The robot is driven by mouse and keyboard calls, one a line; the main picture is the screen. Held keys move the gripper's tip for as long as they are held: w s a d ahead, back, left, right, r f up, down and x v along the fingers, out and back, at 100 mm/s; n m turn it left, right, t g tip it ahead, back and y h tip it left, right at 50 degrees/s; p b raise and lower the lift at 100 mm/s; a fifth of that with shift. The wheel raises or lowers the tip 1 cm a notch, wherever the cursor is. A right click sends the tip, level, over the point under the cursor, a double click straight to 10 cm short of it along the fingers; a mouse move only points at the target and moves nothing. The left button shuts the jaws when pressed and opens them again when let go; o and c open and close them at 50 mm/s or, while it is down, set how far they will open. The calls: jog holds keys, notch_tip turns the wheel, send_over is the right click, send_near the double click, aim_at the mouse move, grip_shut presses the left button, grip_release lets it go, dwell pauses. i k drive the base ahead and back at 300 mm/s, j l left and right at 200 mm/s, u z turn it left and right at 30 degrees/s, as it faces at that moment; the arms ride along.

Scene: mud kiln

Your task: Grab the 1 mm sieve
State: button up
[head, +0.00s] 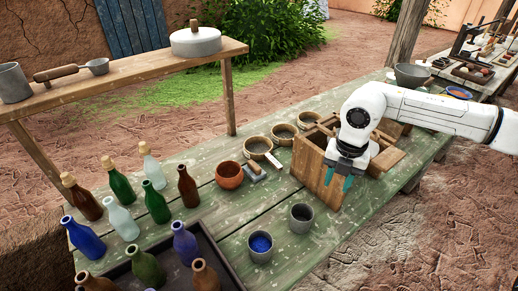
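Three round wooden-rimmed sieves stand in a row on the green table: a near one (258,156), a middle one (283,141) and a far one (308,126). No mesh size is readable, so I cannot tell which is the 1 mm sieve. My gripper (338,180) points down at the right of the row, in front of or over the wooden box (309,168). Its two teal fingertips are apart with nothing seen between them. It is apart from all three sieves.
The wooden box stands between my gripper and the sieves. An orange-brown bowl (229,176) and a small brush-like tool (255,171) lie near the near sieve. Two grey cups (301,218) stand in front. Several bottles fill the left. A raised shelf (130,75) runs behind.

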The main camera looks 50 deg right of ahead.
aim_at(267, 156)
jog(key=i+l, duration=0.45)
jog(key=i, duration=0.15)
jog(key=i+l, duration=0.5)
jog(key=i, duration=0.05)
